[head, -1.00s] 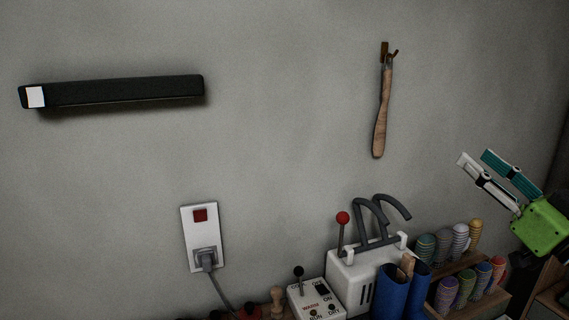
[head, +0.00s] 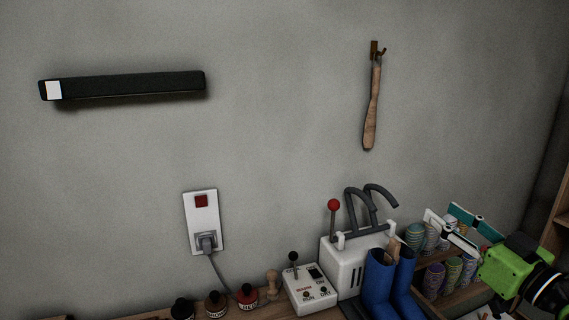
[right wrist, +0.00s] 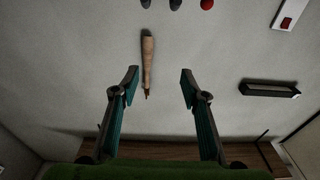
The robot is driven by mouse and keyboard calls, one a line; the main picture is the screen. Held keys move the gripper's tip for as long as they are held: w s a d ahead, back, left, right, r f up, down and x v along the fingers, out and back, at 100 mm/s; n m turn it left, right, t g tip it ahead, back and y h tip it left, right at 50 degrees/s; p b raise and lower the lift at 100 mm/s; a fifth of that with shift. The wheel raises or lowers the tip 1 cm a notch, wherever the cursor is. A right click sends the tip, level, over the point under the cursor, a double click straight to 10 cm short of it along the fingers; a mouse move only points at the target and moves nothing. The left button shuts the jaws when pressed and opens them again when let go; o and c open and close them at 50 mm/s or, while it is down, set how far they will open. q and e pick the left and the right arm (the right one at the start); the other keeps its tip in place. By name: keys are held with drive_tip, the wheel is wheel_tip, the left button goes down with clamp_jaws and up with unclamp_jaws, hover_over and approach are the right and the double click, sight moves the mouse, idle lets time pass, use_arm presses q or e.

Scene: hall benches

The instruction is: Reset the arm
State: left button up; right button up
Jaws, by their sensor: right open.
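My right gripper (head: 443,212) is at the lower right of the head view, open and empty, in front of the rack of wound spools. My left gripper is not in view.
Along the bottom of the head view stand blue boots (head: 378,282), a white machine with a red-knobbed lever (head: 343,262), a switch box (head: 310,292), several small bottles (head: 247,296) and the spool rack (head: 470,292). A black bar (head: 130,86) and plugged-in socket (head: 202,222) are on the wall, otherwise largely clear.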

drive_tip(key=s+a+f+g+h, duration=0.1)
drive_tip(key=s+a+f+g, duration=0.25)
drive_tip(key=f, duration=0.65)
drive_tip(key=s+a+f+g+h, duration=0.1)
drive_tip(key=s+a+f+g, duration=0.2)
drive_tip(key=f, duration=0.7)
drive_tip(key=s+a+f+g+h, duration=0.1)
drive_tip(key=s+a+f, duration=0.3)
drive_tip(key=f, duration=0.6)
drive_tip(key=s+f+m+g+h, duration=0.1)
drive_tip(key=s+f+g, duration=0.1)
drive_tip(key=s+f, duration=0.35)
drive_tip(key=s+a+f+g+h, duration=0.1)
drive_tip(key=s+f+g, duration=0.15)
drive_tip(key=s, duration=0.65)
drive_tip(key=s+f+m+g+h, duration=0.1)
drive_tip(key=s+f+g, duration=0.1)
drive_tip(key=s+f, duration=0.35)
wheel_tip(320, 180, down, 23)
drive_tip(key=s+g, duration=0.1)
drive_tip(key=s, duration=0.2)
drive_tip(key=s+d+f+g, duration=0.1)
drive_tip(key=s+d+f, duration=0.1)
drive_tip(key=s+f, duration=1.5)
drive_tip(key=shift+s+d+f+g, duration=0.15)
drive_tip(key=shift+d+g, duration=0.25)
